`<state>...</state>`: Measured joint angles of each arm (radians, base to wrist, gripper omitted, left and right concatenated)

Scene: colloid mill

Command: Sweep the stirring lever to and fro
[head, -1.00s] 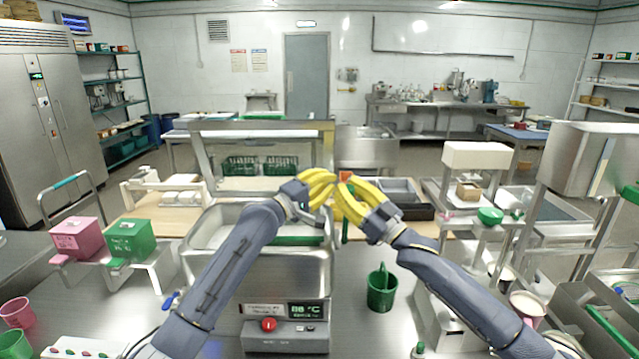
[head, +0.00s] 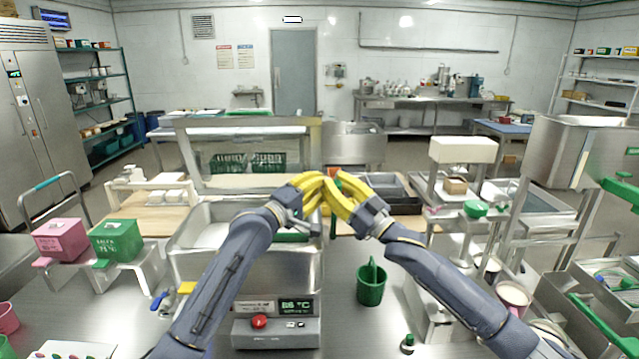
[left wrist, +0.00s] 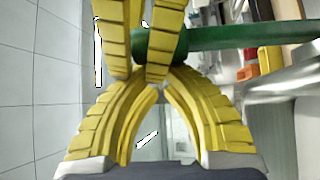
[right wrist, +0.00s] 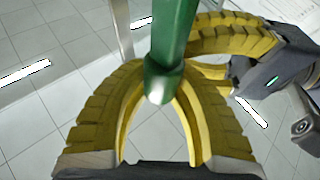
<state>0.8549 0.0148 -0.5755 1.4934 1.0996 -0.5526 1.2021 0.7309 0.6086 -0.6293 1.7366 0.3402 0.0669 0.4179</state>
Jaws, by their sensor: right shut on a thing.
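The stirring lever is a green bar with a rounded end. It shows in the left wrist view (left wrist: 235,38) and in the right wrist view (right wrist: 176,35). In the head view my yellow fingers largely hide it. My right gripper (head: 334,184) is shut on the lever near its end, with the bar between its fingers. My left gripper (head: 318,182) comes in from the left, its fingertips close to the lever and to the right fingers. The overlapping fingers hide whether it is shut. Both grippers are above the right edge of the steel vat (head: 200,268).
A control box with a red knob (head: 259,321) and a display (head: 297,306) is at the vat's front. A green bucket (head: 371,285) stands right of it. Pink (head: 58,240) and green (head: 117,240) boxes stand at left. A steel frame (head: 188,155) rises behind the vat.

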